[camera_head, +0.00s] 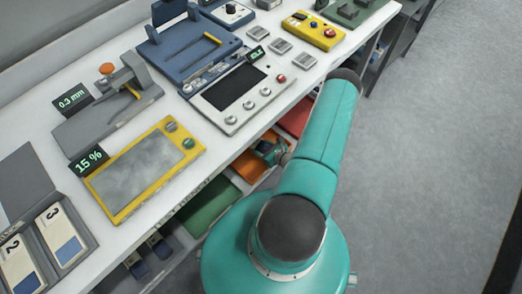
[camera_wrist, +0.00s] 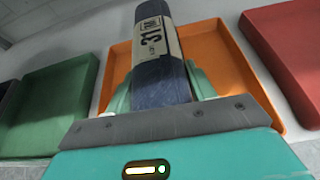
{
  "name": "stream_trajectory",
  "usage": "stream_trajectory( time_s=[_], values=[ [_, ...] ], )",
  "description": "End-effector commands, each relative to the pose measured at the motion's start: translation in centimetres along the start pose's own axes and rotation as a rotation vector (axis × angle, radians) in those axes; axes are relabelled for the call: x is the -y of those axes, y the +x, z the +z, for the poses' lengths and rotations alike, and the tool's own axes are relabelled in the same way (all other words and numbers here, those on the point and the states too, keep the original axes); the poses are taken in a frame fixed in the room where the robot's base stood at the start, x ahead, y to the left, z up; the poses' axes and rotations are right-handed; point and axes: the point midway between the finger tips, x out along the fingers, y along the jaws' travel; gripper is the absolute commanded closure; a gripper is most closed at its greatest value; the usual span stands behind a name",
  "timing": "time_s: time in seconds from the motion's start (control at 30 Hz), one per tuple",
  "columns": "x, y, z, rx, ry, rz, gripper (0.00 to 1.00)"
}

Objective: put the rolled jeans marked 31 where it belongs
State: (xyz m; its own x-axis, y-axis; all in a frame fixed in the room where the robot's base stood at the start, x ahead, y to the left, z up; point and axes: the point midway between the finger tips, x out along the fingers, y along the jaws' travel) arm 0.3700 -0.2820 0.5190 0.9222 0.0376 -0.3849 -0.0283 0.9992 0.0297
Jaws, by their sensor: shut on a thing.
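The rolled jeans marked 31 (camera_wrist: 158,75) are dark blue with a cream label band, and show in the wrist view. My gripper (camera_wrist: 160,92) is shut on the roll, with a pale green finger on each side. The roll stands out in front of an orange tray (camera_wrist: 215,60), which lies behind it in the picture. I cannot tell whether the roll touches the tray. In the head view the orange tray (camera_head: 247,167) is on the shelf under the bench, and my arm reaches in there; the roll is mostly hidden.
A green tray (camera_wrist: 50,105) lies left of the orange one and a red tray (camera_wrist: 290,50) lies right. The bench top (camera_head: 225,150) above carries a yellow-framed panel (camera_head: 145,170), a control box (camera_head: 238,95) and other devices. Grey floor (camera_head: 430,130) is clear at right.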

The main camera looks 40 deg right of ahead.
Motion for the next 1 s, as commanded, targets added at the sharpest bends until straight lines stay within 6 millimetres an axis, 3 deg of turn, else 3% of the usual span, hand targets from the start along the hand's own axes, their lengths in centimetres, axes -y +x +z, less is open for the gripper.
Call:
stream_trajectory(
  time_s=[0.37,1.0],
  values=[
    [0.4,2.3,-3.2,0.001,0.000,0.000,0.84],
    [0.4,2.7,-4.3,0.000,0.000,-0.001,0.84]
  ],
)
